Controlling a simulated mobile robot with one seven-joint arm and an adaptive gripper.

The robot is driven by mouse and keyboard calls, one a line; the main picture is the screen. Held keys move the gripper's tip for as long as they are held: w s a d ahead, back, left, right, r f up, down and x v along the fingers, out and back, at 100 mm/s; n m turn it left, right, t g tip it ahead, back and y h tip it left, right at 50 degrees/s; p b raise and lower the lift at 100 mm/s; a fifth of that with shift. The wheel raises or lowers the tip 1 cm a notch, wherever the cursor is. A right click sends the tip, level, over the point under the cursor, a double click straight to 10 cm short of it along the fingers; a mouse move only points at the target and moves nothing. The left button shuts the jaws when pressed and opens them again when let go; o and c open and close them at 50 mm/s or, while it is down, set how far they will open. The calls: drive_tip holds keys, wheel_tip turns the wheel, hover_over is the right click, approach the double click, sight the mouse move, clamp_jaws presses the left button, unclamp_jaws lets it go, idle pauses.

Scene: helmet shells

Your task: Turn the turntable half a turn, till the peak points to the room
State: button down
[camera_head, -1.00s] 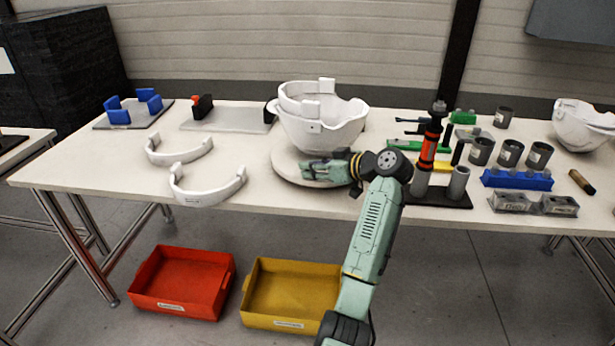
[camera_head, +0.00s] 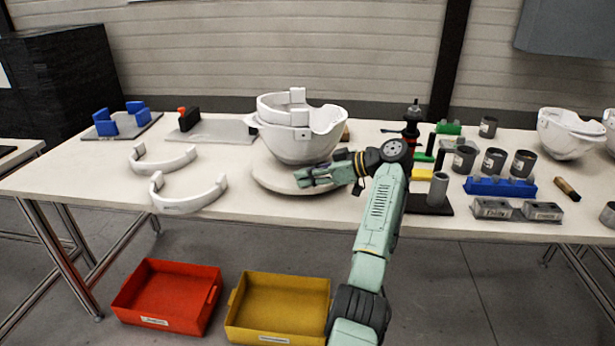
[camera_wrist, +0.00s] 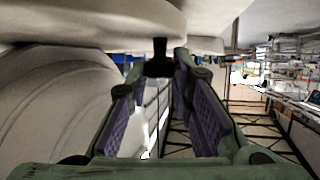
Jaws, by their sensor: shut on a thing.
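A white helmet shell (camera_head: 297,143) sits on the round, pale turntable (camera_head: 268,180) near the middle of the table. A white band with upright tabs (camera_head: 283,106) shows at the top of the shell. I cannot clearly tell which part is the peak. My gripper (camera_head: 302,180) is low at the front right of the turntable, in front of the shell. In the wrist view my gripper (camera_wrist: 158,68) has its two purple-padded fingers around a small dark peg (camera_wrist: 160,60), below a pale rim. The turntable's back is hidden by the shell.
White curved bands (camera_head: 188,195) lie left of the turntable. A plate with blue blocks (camera_head: 125,122) is at the back left. A tool stand (camera_head: 428,204), grey cups (camera_head: 493,160) and a blue rack (camera_head: 500,187) stand right. Red (camera_head: 168,322) and yellow bins (camera_head: 278,338) are below.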

idle(0.4)
drive_tip(key=c, duration=1.5)
unclamp_jaws()
drive_tip(key=shift+o, duration=0.2)
